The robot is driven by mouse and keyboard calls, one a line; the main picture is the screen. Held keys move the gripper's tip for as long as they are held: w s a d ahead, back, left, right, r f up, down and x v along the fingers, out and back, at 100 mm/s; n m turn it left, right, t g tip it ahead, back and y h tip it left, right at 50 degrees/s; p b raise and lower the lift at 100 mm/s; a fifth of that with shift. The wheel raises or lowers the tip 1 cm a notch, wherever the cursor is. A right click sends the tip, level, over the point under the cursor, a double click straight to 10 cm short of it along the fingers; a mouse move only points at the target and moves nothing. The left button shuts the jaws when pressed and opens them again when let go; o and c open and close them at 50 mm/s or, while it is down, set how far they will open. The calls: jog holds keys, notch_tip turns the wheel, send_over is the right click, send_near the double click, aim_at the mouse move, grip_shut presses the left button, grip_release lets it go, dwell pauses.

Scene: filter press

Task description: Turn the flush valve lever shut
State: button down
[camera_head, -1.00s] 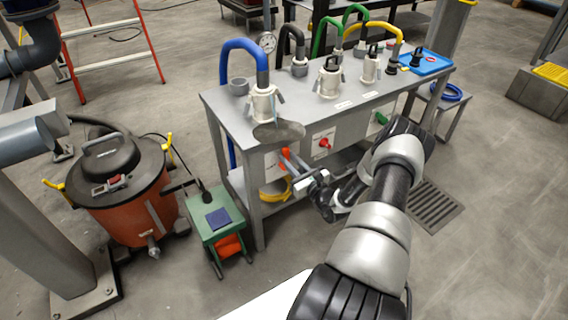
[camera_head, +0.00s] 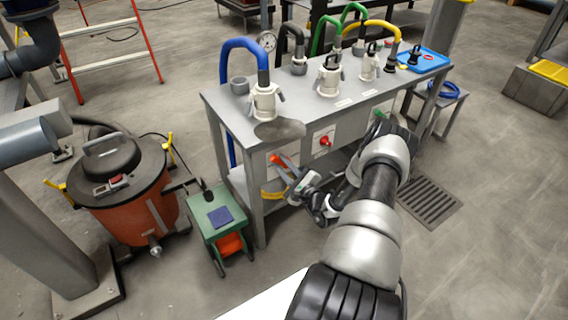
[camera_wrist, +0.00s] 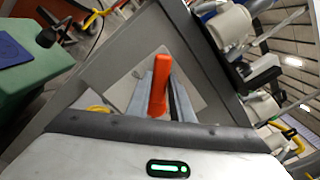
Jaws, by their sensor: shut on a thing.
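The flush valve lever is an orange-red handle (camera_wrist: 159,86) that shows between my fingers in the wrist view. In the head view the orange lever (camera_head: 277,160) sits at the front panel below the left end of the bench. My gripper (camera_wrist: 158,103) is shut on the lever, with one grey finger on each side of it. In the head view my gripper (camera_head: 288,170) reaches up and left to the lever from the front. The valve body behind the lever is hidden by my fingers.
The grey bench (camera_head: 240,127) carries several pale filter housings and coloured hoses. A second, red valve handle (camera_head: 325,141) is on the panel to the right. A green cart (camera_head: 215,222) and an orange vacuum (camera_head: 125,205) stand left. Floor in front is clear.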

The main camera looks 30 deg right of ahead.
jog(key=shift+f, duration=0.15)
dwell(0.4)
jog(key=c, duration=1.6)
grip_release()
jog(key=shift+o, duration=0.2)
jog(key=s+p, duration=0.2)
jog(key=s, duration=1.5)
jog(key=shift+s+d+p, duration=0.25)
jog(key=shift+p, duration=0.1)
